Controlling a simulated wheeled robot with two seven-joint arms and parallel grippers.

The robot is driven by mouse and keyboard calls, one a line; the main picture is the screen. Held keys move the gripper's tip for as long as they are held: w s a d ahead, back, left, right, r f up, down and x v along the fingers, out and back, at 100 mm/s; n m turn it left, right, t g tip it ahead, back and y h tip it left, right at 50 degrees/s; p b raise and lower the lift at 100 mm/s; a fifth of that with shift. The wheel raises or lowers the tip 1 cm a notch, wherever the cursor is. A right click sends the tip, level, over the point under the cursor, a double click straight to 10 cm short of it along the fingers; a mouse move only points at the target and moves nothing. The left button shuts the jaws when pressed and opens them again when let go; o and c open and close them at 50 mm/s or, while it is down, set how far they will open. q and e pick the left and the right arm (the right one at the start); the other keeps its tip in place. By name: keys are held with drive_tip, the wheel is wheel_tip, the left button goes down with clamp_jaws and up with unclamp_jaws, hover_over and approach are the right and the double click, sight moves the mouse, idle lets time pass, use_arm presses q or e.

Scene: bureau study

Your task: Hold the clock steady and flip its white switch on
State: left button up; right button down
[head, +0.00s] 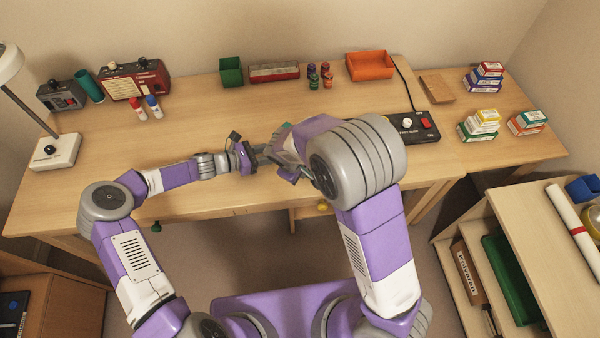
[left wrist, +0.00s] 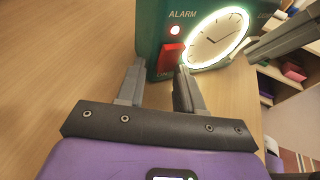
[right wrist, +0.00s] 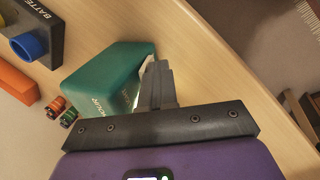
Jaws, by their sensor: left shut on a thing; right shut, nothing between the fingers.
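The clock is a green box (left wrist: 160,30) with a white round face (left wrist: 218,38), a glowing rim, a bright lamp under "ALARM" and a red switch (left wrist: 170,60). In the head view, my right arm hides most of it; a green bit (head: 283,129) shows. I cannot make out a white switch.
A black box (head: 412,128) with a white knob and red switch stands right of my right arm. The desk's left middle (head: 170,135) is clear.

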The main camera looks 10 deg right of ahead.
drive_tip(key=shift+r, duration=0.3)
drive_tip(key=s+a, duration=0.3)
drive_tip(key=shift+s+f, duration=0.15)
drive_tip(key=s+a+v, duration=0.1)
drive_tip(key=v, duration=0.8)
drive_tip(key=shift+s, duration=0.2)
drive_tip(key=shift+a+f, duration=0.1)
drive_tip(key=shift+a, duration=0.05)
use_arm(q)
drive_tip(key=o, duration=0.9)
drive_tip(key=shift+c, duration=0.2)
drive_tip(key=shift+a, duration=0.1)
